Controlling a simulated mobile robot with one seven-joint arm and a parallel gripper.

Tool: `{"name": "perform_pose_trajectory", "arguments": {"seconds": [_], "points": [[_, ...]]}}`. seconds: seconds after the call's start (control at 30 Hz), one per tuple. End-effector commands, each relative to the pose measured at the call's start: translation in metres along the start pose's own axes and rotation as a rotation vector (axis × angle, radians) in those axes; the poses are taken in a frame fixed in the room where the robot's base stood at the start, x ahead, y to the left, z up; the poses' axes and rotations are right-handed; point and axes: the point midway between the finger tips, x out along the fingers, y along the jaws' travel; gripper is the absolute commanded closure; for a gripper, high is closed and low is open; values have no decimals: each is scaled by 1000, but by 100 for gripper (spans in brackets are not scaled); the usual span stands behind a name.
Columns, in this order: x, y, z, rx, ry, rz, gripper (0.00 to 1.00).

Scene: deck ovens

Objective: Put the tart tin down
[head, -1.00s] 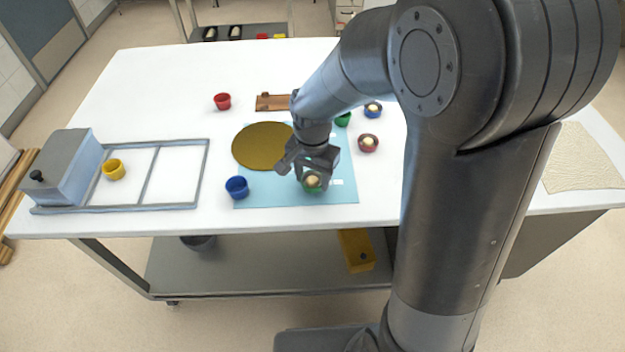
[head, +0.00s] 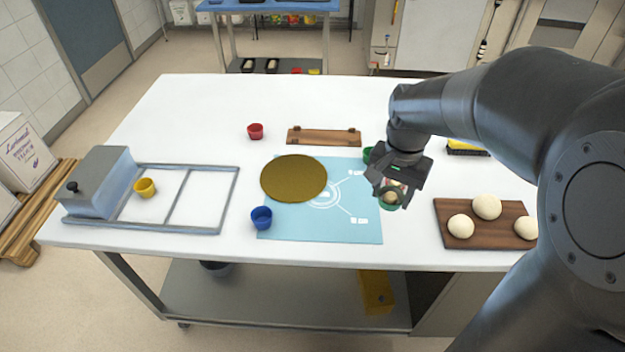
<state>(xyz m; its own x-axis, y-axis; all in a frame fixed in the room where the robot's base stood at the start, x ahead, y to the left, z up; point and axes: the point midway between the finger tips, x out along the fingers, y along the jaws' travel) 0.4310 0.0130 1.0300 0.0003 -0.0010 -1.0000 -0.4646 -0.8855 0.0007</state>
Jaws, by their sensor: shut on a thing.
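My gripper (head: 392,188) is shut on a green tart tin (head: 391,205) with a pale ball of dough in it. The tin is upright at the right edge of the light blue mat (head: 330,230); I cannot tell how high it is above the table. The fingers hide part of its rim. A second green tin (head: 367,155) shows partly behind my gripper. A blue tin (head: 261,219) is at the mat's front left, a red tin (head: 256,132) behind, and a yellow tin (head: 145,188) inside the grey frame at left.
A gold disc (head: 294,178) lies across the mat's left part. A wooden rack (head: 324,137) lies behind the mat. A wooden board (head: 460,208) with three dough balls lies at right. A grey frame (head: 228,200) with a box (head: 100,180) fills the left end. The white table's (head: 200,115) back left is clear.

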Motion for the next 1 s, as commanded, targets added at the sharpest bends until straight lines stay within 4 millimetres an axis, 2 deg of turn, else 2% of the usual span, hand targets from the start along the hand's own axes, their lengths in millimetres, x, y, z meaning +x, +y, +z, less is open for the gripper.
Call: {"name": "perform_pose_trajectory", "arguments": {"seconds": [0.3, 0.5, 0.63, 0.77, 1.0], "points": [[-7, -79, -63, -56, -1, 2, 72], [-6, -119, -88, -83, -1, 1, 72], [-6, -132, -95, -93, 0, -1, 72], [2, -147, -94, -99, -2, 0, 72], [34, -198, -79, -100, -3, 1, 72]]}}
